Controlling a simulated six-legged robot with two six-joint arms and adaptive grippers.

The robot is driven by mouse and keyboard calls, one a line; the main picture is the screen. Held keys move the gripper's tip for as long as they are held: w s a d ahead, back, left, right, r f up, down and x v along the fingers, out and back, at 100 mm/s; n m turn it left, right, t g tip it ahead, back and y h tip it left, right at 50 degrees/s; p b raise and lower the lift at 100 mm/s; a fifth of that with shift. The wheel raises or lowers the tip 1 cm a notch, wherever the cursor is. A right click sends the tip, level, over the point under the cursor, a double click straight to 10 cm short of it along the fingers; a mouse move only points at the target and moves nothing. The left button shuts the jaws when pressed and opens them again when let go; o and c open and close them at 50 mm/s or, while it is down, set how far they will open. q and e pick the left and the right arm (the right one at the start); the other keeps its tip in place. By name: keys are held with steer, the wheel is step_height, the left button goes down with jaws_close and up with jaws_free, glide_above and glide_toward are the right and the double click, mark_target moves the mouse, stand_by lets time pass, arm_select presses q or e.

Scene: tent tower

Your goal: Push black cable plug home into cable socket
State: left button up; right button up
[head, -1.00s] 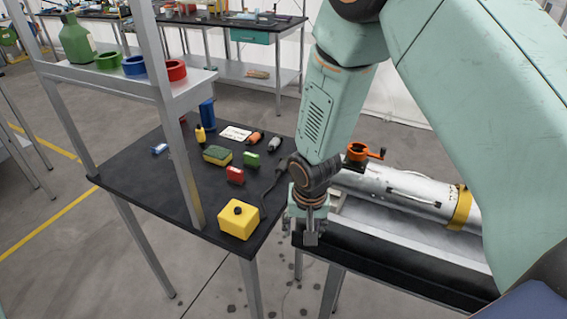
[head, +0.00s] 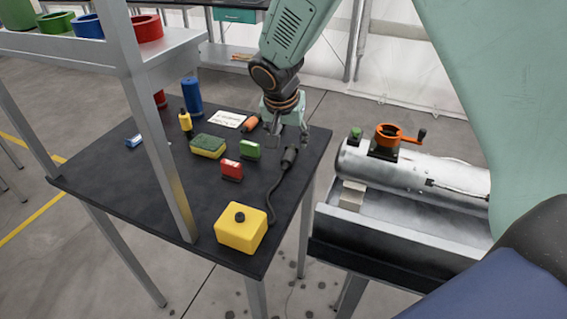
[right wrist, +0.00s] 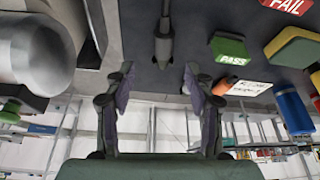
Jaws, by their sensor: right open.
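The black cable plug (head: 289,157) lies on the dark table near its right edge. Its cable curves toward the yellow box (head: 240,232), which has a round black part on top. My right gripper (head: 288,138) is above the table, just beyond the plug, with its fingers apart and empty. In the right wrist view the plug (right wrist: 164,42) is ahead of the open right gripper (right wrist: 160,82), roughly centred between the fingers and apart from them. I cannot make out which part is the cable socket. My left gripper is not in view.
A green block (head: 250,150), red block (head: 232,171), sponge (head: 208,146) and orange piece (head: 251,123) lie left of the plug. A shelf post (head: 160,150) rises at the table's front. A metal cylinder (head: 400,170) with an orange crank lies on a bench to the right, across a gap.

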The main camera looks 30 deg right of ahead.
mark_target(289, 152)
steer(key=shift+d+f, duration=0.1)
steer(key=shift+f, duration=0.8)
steer(key=shift+w+x, duration=0.25)
steer(key=shift+x, duration=1.3)
steer(key=shift+w+x, duration=0.25)
steer(key=shift+x, duration=1.25)
steer(key=shift+w+d+r, duration=0.1)
steer(key=shift+r, duration=0.05)
jaws_close()
